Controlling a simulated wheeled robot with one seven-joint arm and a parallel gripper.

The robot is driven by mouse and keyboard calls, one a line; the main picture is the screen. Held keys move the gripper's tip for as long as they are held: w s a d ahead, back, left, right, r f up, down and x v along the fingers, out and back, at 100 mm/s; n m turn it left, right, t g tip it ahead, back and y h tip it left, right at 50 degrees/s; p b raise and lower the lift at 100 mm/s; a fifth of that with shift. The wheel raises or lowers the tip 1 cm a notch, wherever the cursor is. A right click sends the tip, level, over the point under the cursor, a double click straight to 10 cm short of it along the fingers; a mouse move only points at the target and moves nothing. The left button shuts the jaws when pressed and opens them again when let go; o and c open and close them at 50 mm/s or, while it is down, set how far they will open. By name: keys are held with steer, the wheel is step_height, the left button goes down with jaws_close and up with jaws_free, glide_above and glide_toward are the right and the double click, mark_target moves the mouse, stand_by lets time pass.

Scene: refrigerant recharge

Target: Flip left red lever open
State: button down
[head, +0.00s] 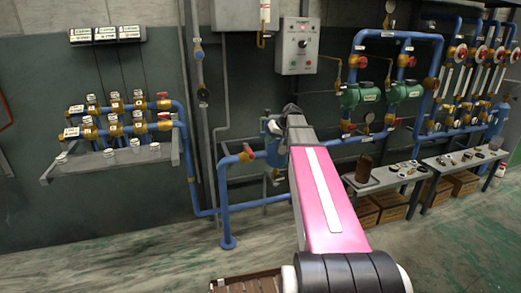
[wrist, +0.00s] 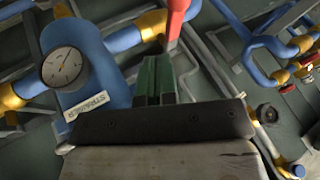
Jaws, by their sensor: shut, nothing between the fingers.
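A red lever (wrist: 175,18) hangs down from the top of the wrist view beside a brass valve fitting (wrist: 152,24). My gripper (wrist: 156,62) has its green fingers together and empty, just below the lever's lower end in the picture; I cannot tell whether they touch. In the head view, a red lever (head: 248,150) shows on the blue pipe left of my arm's end. I cannot tell for certain that both views show the same lever.
A blue strainer (wrist: 92,62) with a round gauge (wrist: 62,67) stands close left of my fingers. Blue and grey pipes crowd around. In the head view, green pumps (head: 362,95) and a grey shelf (head: 110,158) flank the area.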

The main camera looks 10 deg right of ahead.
mark_target(248, 150)
steer(key=x, duration=0.9)
steer(key=shift+a+f, duration=0.2)
steer(key=shift+f, duration=0.1)
steer(key=shift+w, duration=0.1)
